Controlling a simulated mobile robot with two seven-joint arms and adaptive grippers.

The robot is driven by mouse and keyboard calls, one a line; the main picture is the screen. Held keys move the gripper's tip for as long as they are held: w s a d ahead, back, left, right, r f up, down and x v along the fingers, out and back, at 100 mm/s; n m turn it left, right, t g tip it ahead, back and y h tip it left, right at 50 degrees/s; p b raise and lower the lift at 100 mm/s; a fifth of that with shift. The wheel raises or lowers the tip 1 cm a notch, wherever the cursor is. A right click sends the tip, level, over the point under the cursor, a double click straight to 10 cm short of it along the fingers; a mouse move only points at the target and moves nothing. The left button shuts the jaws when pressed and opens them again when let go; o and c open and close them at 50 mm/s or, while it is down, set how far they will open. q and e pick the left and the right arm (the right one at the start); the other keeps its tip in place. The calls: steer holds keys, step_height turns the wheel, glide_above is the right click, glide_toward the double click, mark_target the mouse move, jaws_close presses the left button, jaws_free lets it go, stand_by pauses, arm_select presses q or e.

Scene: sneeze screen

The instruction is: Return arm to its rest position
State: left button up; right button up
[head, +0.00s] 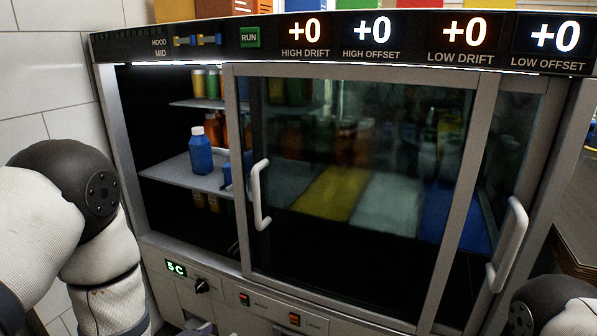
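My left arm comes in at the left edge and bends down in front of the cabinet's left side. My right arm shows only as a dark joint and a pale link in the bottom right corner. Its gripper is also out of view. The glass-fronted cabinet (355,71) stands ahead. Its left bay is open, and glass sliding panels cover the middle and right.
White handles (259,195) and (510,243) stick out from the panels. A blue bottle (200,152) stands on the shelf (178,178) in the open bay. A control strip with a 5C display (176,268) runs below. A tiled wall (45,60) is at the left.

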arm_select(q)
steer(key=s+a+f+g, duration=0.1)
steer(key=s+f+g, duration=0.25)
steer(key=s, duration=0.45)
steer(key=s+a+f+g, duration=0.1)
steer(key=s+f+g, duration=0.1)
steer(key=s+f, duration=0.4)
steer(key=s+a+n+g+y+p, duration=0.1)
steer(key=s+g, duration=0.7)
steer(key=s, duration=1.8)
steer(key=shift+a+r, duration=0.15)
steer(key=shift+r, duration=0.05)
arm_select(e)
steer(key=shift+w+r+t, duration=0.4)
steer(key=shift+w+r, duration=0.6)
